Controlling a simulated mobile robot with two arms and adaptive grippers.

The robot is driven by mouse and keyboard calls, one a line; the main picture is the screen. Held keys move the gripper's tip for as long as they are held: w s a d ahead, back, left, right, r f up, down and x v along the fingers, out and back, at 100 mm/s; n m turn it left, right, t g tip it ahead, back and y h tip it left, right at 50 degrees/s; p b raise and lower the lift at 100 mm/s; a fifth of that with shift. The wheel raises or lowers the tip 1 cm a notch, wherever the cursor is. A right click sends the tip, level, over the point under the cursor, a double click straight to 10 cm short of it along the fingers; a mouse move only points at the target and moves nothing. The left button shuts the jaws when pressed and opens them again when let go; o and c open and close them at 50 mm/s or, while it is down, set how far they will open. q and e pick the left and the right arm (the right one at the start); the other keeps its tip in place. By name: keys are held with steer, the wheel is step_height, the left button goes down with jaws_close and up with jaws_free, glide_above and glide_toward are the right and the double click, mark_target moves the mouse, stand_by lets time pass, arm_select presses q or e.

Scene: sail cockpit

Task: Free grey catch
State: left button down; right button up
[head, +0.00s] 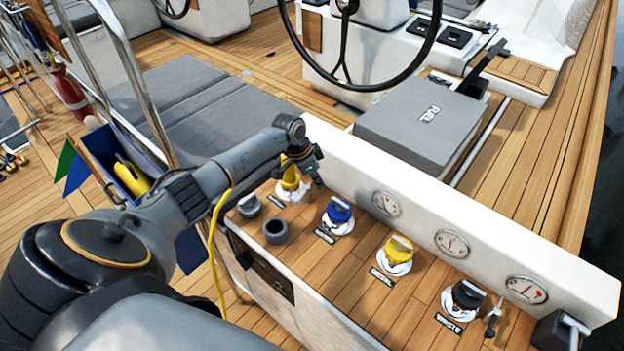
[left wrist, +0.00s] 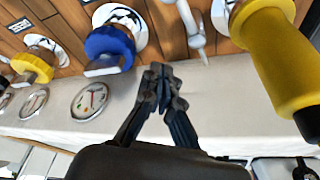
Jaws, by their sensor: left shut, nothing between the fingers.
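A small light-grey catch (left wrist: 193,32) stands on the wooden panel in the left wrist view, between a blue knob (left wrist: 110,45) and a tall yellow handle with a black end (left wrist: 275,60). My left gripper (left wrist: 162,82) is shut and empty, its fingertips just short of the catch in that picture, with no clear contact. In the head view my left gripper (head: 316,178) hangs over the panel beside the yellow handle (head: 290,180) and hides that catch. My right gripper is not in view.
The blue knob (head: 339,213) and a yellow knob (head: 397,252) stand on the wooden panel (head: 350,270). A white wall with several gauges (head: 451,243) runs behind them. A grey fuel box (head: 420,120) lies beyond it. Two dark round cups (head: 275,231) sit near the panel's left edge.

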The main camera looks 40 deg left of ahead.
arm_select(q)
steer(key=b+v, duration=0.1)
steer(key=v, duration=0.8)
steer(key=shift+s, duration=0.4)
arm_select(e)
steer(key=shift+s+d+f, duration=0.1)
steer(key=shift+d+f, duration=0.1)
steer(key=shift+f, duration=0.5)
arm_select(q)
steer(key=shift+f, duration=0.15)
